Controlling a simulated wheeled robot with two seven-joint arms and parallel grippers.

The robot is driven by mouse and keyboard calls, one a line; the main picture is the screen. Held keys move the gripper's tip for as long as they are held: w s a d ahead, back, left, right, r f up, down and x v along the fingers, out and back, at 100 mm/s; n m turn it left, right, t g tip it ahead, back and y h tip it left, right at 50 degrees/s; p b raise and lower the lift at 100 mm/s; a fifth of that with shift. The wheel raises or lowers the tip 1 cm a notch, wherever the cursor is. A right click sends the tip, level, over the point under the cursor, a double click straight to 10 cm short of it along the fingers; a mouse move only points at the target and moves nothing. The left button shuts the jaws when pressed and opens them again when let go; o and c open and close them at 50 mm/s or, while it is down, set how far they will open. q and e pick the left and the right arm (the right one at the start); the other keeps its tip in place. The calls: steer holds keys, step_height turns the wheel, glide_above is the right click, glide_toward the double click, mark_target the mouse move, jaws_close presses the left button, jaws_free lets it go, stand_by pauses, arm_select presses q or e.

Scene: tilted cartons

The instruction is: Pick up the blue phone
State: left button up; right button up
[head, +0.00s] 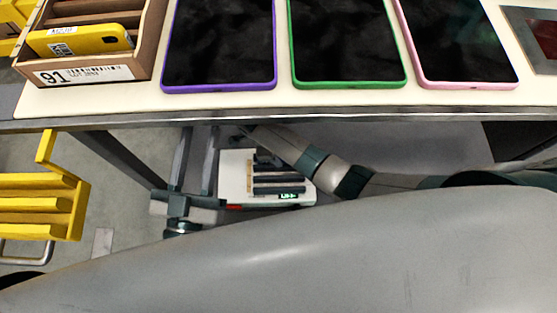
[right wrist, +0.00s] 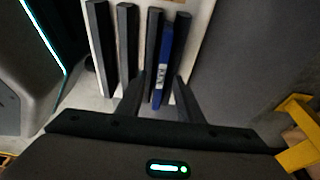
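The blue phone (right wrist: 166,50) shows in the right wrist view, long and narrow, with a white label near its lower end. It lies against a dark bar of a white slotted rack (right wrist: 201,22). My right gripper (right wrist: 160,76) is open, with one finger on each side of the phone's lower end; I cannot tell whether either touches it. I cannot make out the phone or the right gripper in the head view. My left gripper (head: 198,130) is open and empty below the table edge, its fingers apart.
The table (head: 130,105) holds a carton (head: 150,45) with a yellow phone (head: 80,40), and dark trays rimmed purple (head: 220,87), green (head: 350,85) and pink (head: 465,83). Below are a white unit with dark bars (head: 236,165) and a yellow slatted piece (head: 40,205).

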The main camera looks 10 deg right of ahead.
arm_select(q)
steer(key=shift+s+r+t, duration=0.1)
steer(key=shift+r+t, duration=0.2)
arm_select(e)
steer(key=shift+f, duration=0.25)
jaws_close()
steer(key=shift+r, duration=0.15)
